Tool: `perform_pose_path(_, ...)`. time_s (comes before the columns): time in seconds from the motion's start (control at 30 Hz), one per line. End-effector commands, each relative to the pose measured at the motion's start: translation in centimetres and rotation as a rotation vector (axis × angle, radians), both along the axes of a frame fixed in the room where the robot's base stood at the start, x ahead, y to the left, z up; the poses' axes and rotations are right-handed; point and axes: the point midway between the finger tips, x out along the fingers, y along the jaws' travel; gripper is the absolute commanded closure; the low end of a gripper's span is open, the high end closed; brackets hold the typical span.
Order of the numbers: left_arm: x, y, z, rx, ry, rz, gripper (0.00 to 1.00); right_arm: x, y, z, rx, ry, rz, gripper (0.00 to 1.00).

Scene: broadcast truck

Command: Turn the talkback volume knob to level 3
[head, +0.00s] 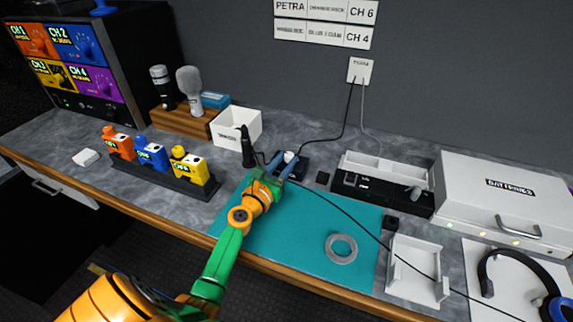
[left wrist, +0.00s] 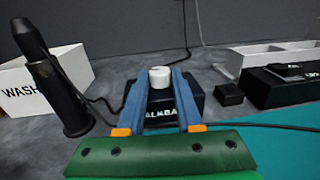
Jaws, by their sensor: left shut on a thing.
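The talkback box (left wrist: 178,103) is a small black box on the counter, its white label partly hidden and reading "ALKBA". A white round knob (left wrist: 160,76) stands on its top. My left gripper (left wrist: 158,74) has its two blue fingers on either side of the knob and is shut on it. In the head view, my left gripper (head: 285,163) reaches over the counter to the dark box (head: 302,166), covering most of it and the knob. I cannot read any level marks or the knob's pointer. My right gripper is not in view.
A black microphone (head: 247,148) stands close left of the box, before a white bin (head: 237,125). A small black block (head: 322,178) and a black unit (head: 378,188) are to the right. A black cable (head: 340,207) crosses the teal mat (head: 300,235). A tape ring (head: 341,248) lies there.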

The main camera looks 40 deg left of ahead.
Motion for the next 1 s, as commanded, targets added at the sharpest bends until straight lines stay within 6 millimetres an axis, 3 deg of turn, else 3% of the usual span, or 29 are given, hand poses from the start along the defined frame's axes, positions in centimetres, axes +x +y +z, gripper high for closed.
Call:
perform_pose_path(0.5,0.1,1.1,-0.6,0.002,0.0,-0.371,1.0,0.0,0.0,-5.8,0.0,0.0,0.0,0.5)
perform_pose_path(1.0,0.1,1.2,-0.1,-0.001,0.001,-0.491,1.0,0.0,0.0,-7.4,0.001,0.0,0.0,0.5)
